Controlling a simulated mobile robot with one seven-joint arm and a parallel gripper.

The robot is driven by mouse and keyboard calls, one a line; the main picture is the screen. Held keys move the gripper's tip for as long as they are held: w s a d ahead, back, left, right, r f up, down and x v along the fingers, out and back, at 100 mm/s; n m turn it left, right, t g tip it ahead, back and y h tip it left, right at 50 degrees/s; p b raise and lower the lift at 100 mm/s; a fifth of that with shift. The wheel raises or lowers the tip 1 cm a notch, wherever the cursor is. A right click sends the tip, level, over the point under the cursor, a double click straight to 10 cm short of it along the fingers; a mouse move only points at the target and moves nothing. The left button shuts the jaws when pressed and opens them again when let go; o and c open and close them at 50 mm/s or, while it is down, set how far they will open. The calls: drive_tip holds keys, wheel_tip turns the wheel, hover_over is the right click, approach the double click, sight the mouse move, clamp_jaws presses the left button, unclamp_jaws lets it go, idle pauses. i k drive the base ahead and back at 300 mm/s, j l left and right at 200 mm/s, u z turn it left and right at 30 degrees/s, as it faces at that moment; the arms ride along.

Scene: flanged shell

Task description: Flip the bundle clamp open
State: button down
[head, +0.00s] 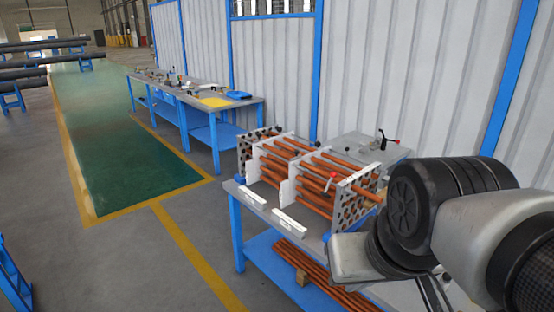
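A bundle of copper-coloured tubes (305,195) lies through upright perforated plates on the near table. I cannot tell for sure which one is the bundle clamp. My arm fills the lower right, and I cannot make out my gripper's fingers.
The near table (262,212) has blue legs and a lower shelf with more tubes (325,278). A second workbench (215,112) with tools stands farther back by the corrugated wall.

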sight(334, 174)
drive_tip(key=i+j, duration=0.3)
drive_tip(key=i, duration=0.2)
drive_tip(key=i+j, duration=0.35)
drive_tip(key=i, duration=0.15)
drive_tip(key=i+j+z, duration=0.1)
drive_tip(key=i+j, duration=0.2)
drive_tip(key=i, duration=0.2)
